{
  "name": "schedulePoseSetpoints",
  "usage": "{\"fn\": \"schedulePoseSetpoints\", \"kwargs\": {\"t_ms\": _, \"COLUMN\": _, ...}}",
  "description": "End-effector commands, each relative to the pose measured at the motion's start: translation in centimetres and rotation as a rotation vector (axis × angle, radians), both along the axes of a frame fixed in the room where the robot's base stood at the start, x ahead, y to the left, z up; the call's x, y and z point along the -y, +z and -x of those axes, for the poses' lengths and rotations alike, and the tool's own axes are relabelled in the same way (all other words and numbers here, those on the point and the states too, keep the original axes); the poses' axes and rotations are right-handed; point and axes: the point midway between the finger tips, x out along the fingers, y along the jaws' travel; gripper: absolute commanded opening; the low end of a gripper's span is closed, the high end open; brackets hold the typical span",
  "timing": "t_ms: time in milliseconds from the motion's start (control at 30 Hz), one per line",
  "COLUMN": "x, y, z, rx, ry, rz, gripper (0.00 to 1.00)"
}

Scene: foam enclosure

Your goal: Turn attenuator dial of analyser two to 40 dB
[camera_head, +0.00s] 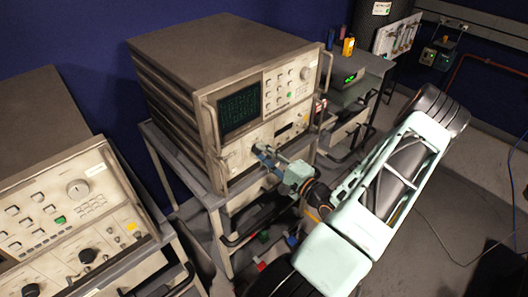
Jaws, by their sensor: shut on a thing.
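A beige analyser (222,58) with a dark green-traced screen (239,109) stands on a grey cart in the middle of the head view. My arm reaches in from the right to the lower part of its front panel. My gripper (258,151) is shut on a dial there, below the screen. The fingers hide the dial, so its pointer and dB marks cannot be read. A second beige analyser (70,205) stands at the lower left, with a large grey knob and dark dials. I cannot read a number on either analyser.
The middle analyser's cart (213,200) has a handle rail in front, close below my arm. A side bench (375,64) with a small green-lit instrument (347,78) stands behind right. A cable lies on the open floor at right.

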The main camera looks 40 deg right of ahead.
Motion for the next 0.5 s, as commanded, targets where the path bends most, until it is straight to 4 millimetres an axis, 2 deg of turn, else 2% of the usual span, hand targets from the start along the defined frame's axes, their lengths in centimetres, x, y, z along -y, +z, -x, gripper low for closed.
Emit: {"fn": "schedulePoseSetpoints", "kwargs": {"t_ms": 500, "x": -0.07, "y": -0.03, "z": 0.01, "rx": -0.039, "ry": 0.0, "rz": -0.488, "gripper": 0.0}}
